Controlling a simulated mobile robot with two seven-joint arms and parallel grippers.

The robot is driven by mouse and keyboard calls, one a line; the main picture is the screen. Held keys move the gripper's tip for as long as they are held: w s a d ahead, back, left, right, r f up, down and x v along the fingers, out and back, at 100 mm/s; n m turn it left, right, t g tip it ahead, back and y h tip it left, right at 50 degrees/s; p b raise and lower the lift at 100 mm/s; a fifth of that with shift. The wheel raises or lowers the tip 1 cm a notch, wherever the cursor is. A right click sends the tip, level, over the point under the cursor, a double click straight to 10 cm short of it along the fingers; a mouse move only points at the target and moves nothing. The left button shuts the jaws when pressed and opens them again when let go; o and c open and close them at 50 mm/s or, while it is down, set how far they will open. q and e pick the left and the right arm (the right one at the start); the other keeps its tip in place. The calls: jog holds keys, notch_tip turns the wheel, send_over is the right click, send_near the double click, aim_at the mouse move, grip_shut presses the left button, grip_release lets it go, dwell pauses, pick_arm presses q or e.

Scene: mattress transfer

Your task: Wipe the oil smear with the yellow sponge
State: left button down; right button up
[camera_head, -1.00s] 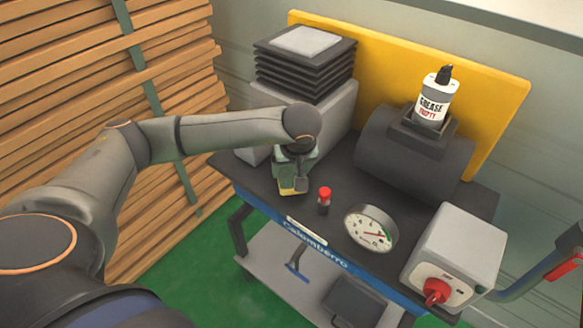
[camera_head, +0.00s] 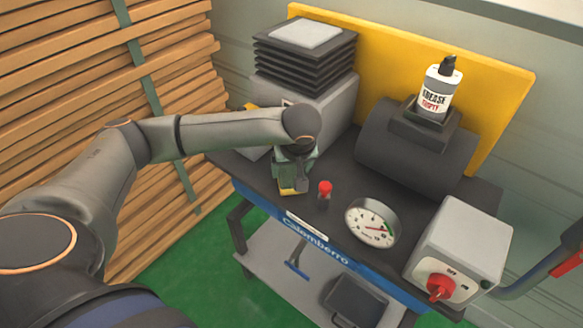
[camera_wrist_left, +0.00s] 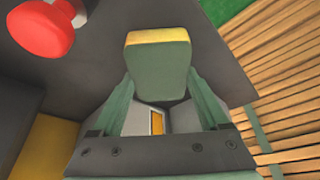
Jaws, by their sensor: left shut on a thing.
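My left gripper (camera_head: 292,178) points down over the dark top of the bench and is shut on the yellow sponge (camera_head: 288,191). In the left wrist view, the sponge (camera_wrist_left: 158,68) sits between the two green fingers, showing a grey-green face and a yellow edge. The sponge is low, at or just above the bench top near its front left; I cannot tell whether it touches. I cannot make out the oil smear in either view. My right gripper is not in view.
A round gauge (camera_head: 371,223) and a switch box (camera_head: 460,252) are farther right. Wooden planks (camera_head: 90,70) stand left.

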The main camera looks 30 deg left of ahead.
pick_arm(q)
jog(key=shift+w+d+f+b, duration=0.15)
jog(key=shift+w+b, duration=0.55)
jog(key=shift+w, duration=0.65)
jog(key=shift+w+r, duration=0.35)
jog(key=shift+r, duration=0.05)
jog(key=shift+w+r, duration=0.2)
jog(key=shift+r, duration=0.05)
jog(key=shift+s+f, duration=0.1)
jog(key=shift+s, duration=0.6)
jog(key=shift+s+p, duration=0.3)
jog(key=shift+s, duration=0.5)
jog(key=shift+s+f, duration=0.15)
jog(key=shift+s, duration=0.2)
